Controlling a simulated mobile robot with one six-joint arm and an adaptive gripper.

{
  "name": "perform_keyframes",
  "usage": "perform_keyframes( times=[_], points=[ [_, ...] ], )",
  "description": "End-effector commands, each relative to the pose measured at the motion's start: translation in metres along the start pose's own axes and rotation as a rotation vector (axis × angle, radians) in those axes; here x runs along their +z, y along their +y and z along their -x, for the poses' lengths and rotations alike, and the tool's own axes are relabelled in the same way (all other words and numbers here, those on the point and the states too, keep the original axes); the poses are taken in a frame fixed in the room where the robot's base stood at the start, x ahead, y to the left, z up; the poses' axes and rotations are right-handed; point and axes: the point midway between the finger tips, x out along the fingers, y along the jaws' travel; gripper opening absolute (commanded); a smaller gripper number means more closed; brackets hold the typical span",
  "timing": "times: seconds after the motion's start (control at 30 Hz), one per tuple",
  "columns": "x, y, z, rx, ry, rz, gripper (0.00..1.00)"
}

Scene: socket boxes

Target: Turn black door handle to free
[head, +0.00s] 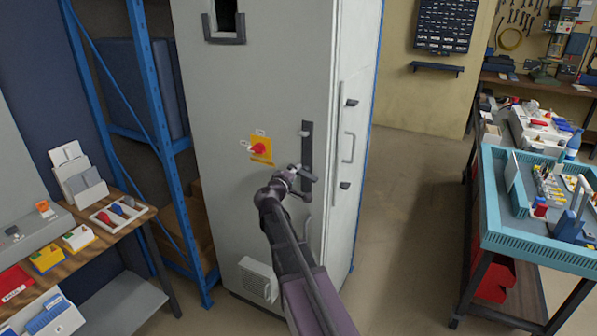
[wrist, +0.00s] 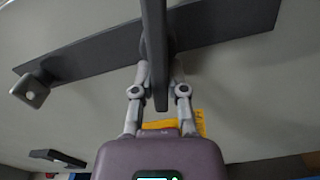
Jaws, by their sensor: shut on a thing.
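The black door handle sits on a dark upright plate (head: 306,145) on the front of the grey cabinet (head: 225,95). In the head view its lever (head: 307,175) shows just beyond my gripper (head: 295,172). In the wrist view the dark lever (wrist: 154,35) runs up the picture, crosswise to its long plate (wrist: 95,58). My gripper (wrist: 160,78) has one finger on each side of the lever and is shut on it. The arm partly hides the lower cabinet front in the head view.
A red rotary switch on a yellow plate (head: 260,149) is left of the handle. A blue shelf frame (head: 150,90) and a wooden bench (head: 85,235) stand left. A blue tray cart (head: 490,210) stands right. The floor (head: 405,210) between cabinet and cart is clear.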

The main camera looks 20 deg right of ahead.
Motion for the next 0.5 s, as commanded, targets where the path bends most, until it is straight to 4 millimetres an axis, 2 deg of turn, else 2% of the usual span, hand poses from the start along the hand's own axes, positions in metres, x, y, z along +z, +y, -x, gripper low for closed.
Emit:
perform_keyframes(
  times=[0.2, 0.5],
  points=[
    [-0.0005, -0.0044, 0.0000, -0.001, 0.002, 0.154, 0.00],
    [-0.0001, -0.0059, 0.0000, -0.001, 0.002, 0.257, 0.00]
  ],
)
